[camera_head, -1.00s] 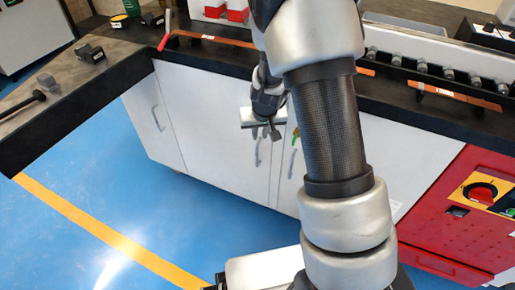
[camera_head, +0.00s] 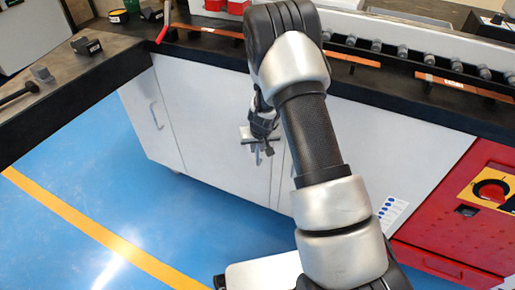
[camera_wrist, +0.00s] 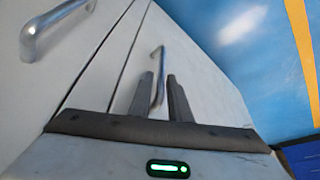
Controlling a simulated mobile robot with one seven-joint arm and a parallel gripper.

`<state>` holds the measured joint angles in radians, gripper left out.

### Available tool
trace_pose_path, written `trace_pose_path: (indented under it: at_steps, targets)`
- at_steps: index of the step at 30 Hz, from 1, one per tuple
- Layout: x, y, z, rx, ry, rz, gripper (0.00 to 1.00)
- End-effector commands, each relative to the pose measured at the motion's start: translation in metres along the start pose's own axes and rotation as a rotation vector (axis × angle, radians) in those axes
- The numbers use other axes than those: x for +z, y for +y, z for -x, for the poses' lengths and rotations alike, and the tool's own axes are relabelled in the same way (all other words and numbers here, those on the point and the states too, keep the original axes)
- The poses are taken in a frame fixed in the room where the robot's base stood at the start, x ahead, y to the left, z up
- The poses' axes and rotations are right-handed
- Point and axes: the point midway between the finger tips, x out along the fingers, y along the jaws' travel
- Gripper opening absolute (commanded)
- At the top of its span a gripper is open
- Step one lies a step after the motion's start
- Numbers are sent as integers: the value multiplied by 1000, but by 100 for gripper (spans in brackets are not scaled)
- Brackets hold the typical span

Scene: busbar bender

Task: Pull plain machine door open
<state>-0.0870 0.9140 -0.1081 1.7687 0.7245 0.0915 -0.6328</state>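The plain white machine door (camera_head: 225,140) is at mid-picture in the head view, and it appears shut. In the wrist view, its white panel (camera_wrist: 200,85) carries a slim grey bar handle (camera_wrist: 159,92). My gripper (camera_wrist: 160,77) is open, with one dark finger on each side of this handle. The fingers look apart from the bar, though contact is hard to tell. In the head view my gripper (camera_head: 263,150) is in front of the door's right edge and hides the handle.
A neighbouring door's handle (camera_wrist: 38,35) is close by in the wrist view. Another white door has a handle (camera_head: 155,115) at left. The red panel (camera_head: 455,210) stands at right. The black worktop (camera_head: 205,50) overhangs the doors. Blue floor (camera_head: 100,180) in front is clear.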

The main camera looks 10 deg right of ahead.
Motion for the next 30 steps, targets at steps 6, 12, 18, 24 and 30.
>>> trace_pose_path:
  at_steps: [6,12,18,24,30]
  targets:
    - [0,0,0,0,0,0,17]
    - [0,0,0,0,0,0,0]
    - [1,-2,1,0,0,-2,0]
    - [15,-16,10,13,-4,-35,0]
    - [41,-42,22,45,-4,-106,0]
